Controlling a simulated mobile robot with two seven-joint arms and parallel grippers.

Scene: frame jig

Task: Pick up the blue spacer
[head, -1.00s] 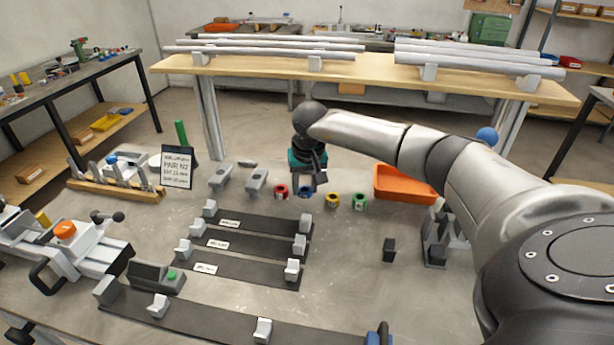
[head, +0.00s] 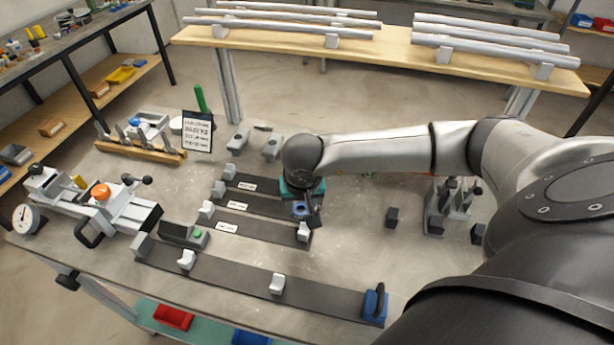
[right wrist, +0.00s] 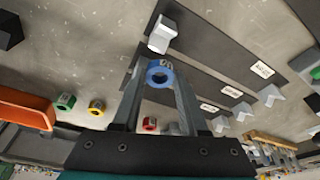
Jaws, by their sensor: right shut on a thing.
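The blue spacer (right wrist: 160,65) is a short ring with a round hole, held between the fingertips of my right gripper (right wrist: 159,78) in the right wrist view. In the head view my right gripper (head: 305,206) hangs over the right ends of the dark strips, with the blue spacer (head: 299,209) at its tips. The gripper is shut on the spacer. The spacer appears to be clear of the table; its exact height is hard to judge. My left gripper does not show.
Red (right wrist: 149,126), yellow (right wrist: 96,107) and green (right wrist: 65,101) spacers stand near an orange tray (right wrist: 22,108). Dark strips (head: 265,206) with grey blocks lie close to the gripper. A black block (head: 392,217) stands to the right. A sign (head: 198,131) stands at the back left.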

